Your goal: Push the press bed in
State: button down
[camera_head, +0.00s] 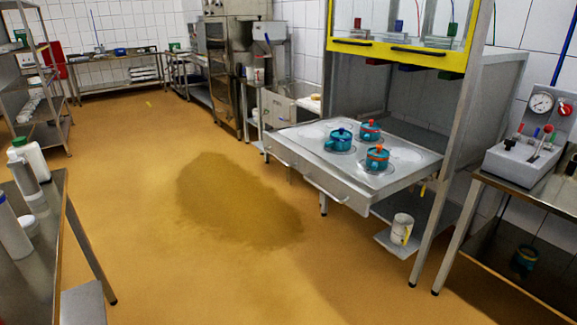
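The press bed (318,158) is a steel slab that stands pulled out in front of the press frame (451,130), on the right half of the head view. A bar handle (327,190) runs along its front edge. Three teal moulds with orange tops and coloured knobs stand upright on the bed: one at the front left (340,141), one at the back (370,131) and one at the right (377,159). Round recesses show in the bed's top. A yellow-framed guard (405,50) is above and behind the bed. My gripper is not in view.
A control unit with a gauge (541,104) and levers stands on a steel table at the right. A white mug-like container (402,229) sits on a low shelf under the press. A table with bottles (28,157) is at the left. The floor before the bed is clear, with a dark patch (235,205).

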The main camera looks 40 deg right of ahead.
aim_at(344, 177)
jog(key=z, duration=0.05)
jog(key=i, duration=1)
jog(key=u, duration=0.05)
